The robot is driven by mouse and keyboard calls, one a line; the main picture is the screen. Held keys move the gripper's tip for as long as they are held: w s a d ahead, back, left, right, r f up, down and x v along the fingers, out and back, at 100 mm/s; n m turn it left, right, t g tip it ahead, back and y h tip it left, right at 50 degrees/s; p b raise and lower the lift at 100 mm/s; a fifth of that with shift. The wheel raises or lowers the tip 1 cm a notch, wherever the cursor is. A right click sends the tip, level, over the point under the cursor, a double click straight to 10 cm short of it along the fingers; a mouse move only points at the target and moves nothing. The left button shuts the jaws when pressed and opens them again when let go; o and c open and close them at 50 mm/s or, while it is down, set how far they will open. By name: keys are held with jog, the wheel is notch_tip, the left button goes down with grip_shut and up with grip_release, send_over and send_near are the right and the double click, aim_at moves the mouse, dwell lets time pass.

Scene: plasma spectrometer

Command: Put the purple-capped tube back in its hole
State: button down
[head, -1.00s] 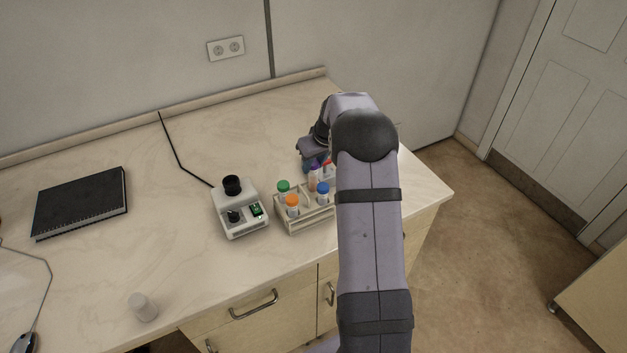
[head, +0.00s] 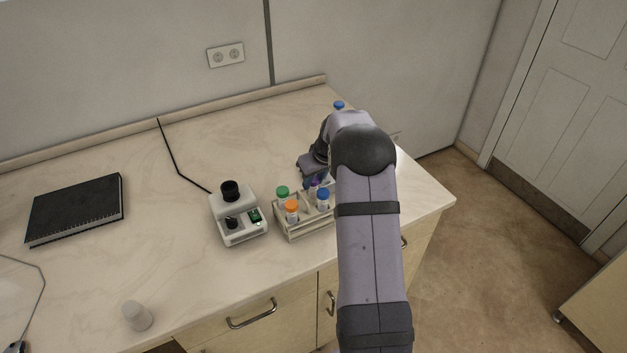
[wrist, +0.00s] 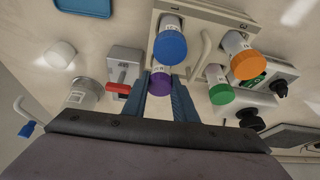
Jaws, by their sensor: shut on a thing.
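The purple-capped tube (wrist: 160,84) is between the two blue fingers of my gripper (wrist: 160,78), which is shut on it. In the head view the purple cap (head: 318,182) shows just under my gripper (head: 315,177), at the back of the light tube rack (head: 297,236). The tube's body is hidden, so I cannot tell how deep it sits or whether it is in a hole. A blue-capped tube (wrist: 170,42) stands close beside it in the rack.
Green-capped (head: 283,192) and orange-capped (head: 291,207) tubes stand in the rack. A white device (head: 238,220) is left of it. A grey device with a red part (wrist: 119,89), a metal container (wrist: 85,93) and a white cap (wrist: 60,54) lie nearby.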

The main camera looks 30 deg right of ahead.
jog(key=c, duration=1.4)
grip_release()
jog(key=shift+c, duration=0.2)
jog(key=shift+s+r, duration=0.2)
jog(key=shift+r, duration=0.4)
jog(key=b+v, duration=0.3)
jog(key=v, duration=0.8)
jog(key=s+a+f+g, duration=0.1)
jog(key=s+a+f, duration=0.2)
jog(key=s+a, duration=0.4)
jog(key=s+a+f+g, duration=0.2)
jog(key=s+a+f, duration=0.2)
jog(key=s, duration=0.8)
jog(key=s+a+f+g, duration=0.1)
jog(key=s+a+f, duration=0.3)
jog(key=s+a, duration=0.5)
jog(key=shift+s+a+m+g, duration=0.3)
jog(key=shift+s+a, duration=0.1)
jog(key=shift+f, duration=0.1)
